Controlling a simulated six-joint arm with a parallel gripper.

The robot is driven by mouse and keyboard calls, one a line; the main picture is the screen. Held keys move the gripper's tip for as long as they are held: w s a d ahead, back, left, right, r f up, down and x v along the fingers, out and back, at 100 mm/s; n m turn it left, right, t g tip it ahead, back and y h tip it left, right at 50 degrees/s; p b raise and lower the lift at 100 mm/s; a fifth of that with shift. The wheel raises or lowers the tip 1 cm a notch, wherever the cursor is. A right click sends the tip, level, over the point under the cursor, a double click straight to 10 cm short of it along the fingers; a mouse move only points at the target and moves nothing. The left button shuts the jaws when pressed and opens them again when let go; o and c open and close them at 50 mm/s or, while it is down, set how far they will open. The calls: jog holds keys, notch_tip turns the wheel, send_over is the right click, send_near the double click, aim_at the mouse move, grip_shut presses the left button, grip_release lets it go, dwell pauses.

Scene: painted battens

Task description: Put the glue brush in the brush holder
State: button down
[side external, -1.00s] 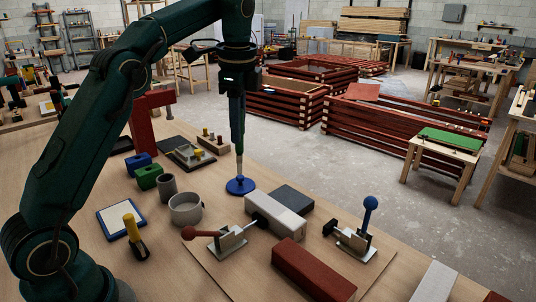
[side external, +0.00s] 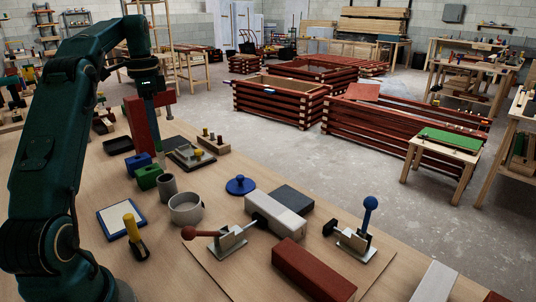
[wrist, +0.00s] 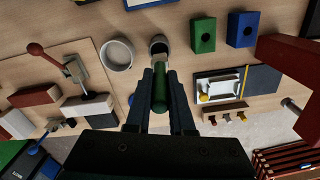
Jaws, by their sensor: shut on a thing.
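My gripper (wrist: 160,88) is shut on a green-handled glue brush (wrist: 160,95) in the wrist view. In the side view my gripper (side external: 157,130) points down, and the brush's lower end is hard to make out. The grey upright cup (side external: 167,186), which looks like the brush holder, stands on the bench just below and beside it. In the wrist view the cup (wrist: 160,43) lies straight ahead of the brush, its mouth open. The brush is apart from the cup, roughly above its far side; the exact height is unclear.
A grey bowl (side external: 186,209) stands close to the cup. Blue (side external: 139,162) and green (side external: 147,177) blocks with holes are beside it, and a red upright frame (side external: 135,125) is behind. A blue lid-like disc (side external: 240,186) and toggle clamps lie to the right.

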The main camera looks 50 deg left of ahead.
aim_at(158, 150)
jog(key=shift+f, duration=4.3)
jog(key=shift+d, duration=0.1)
jog(key=shift+f, duration=0.15)
jog(key=c, duration=0.8)
grip_release()
